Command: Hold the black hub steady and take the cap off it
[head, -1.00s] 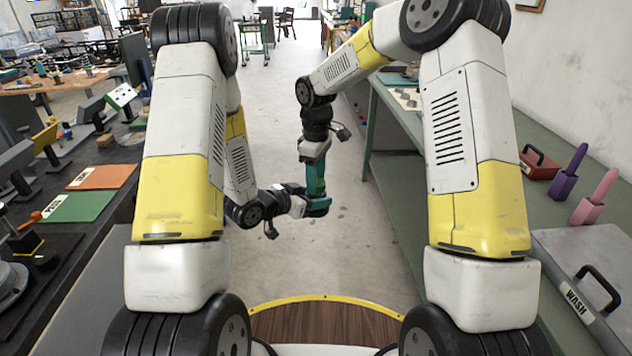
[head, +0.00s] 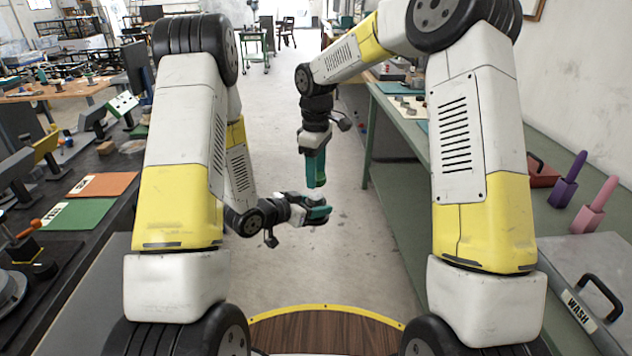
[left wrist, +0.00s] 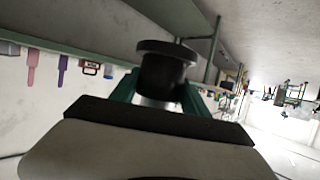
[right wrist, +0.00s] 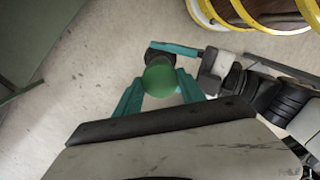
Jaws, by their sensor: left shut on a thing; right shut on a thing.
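My left gripper (head: 318,212) points right in the head view and is shut on the black hub (left wrist: 165,72). In the left wrist view the hub has a wide round flange and no cap shows on it. My right gripper (head: 316,178) points down just above the left one, with a small gap between them. It is shut on the round green cap (right wrist: 160,80), seen between its teal fingers in the right wrist view. The hub (right wrist: 155,56) shows there beyond the cap, partly hidden by it. In the head view the fingers mostly hide both parts.
A green bench (head: 400,170) runs along the right, with a grey WASH case (head: 600,260) and purple and pink holders. A dark bench at left has orange (head: 105,184) and green (head: 75,213) mats. The floor between is clear.

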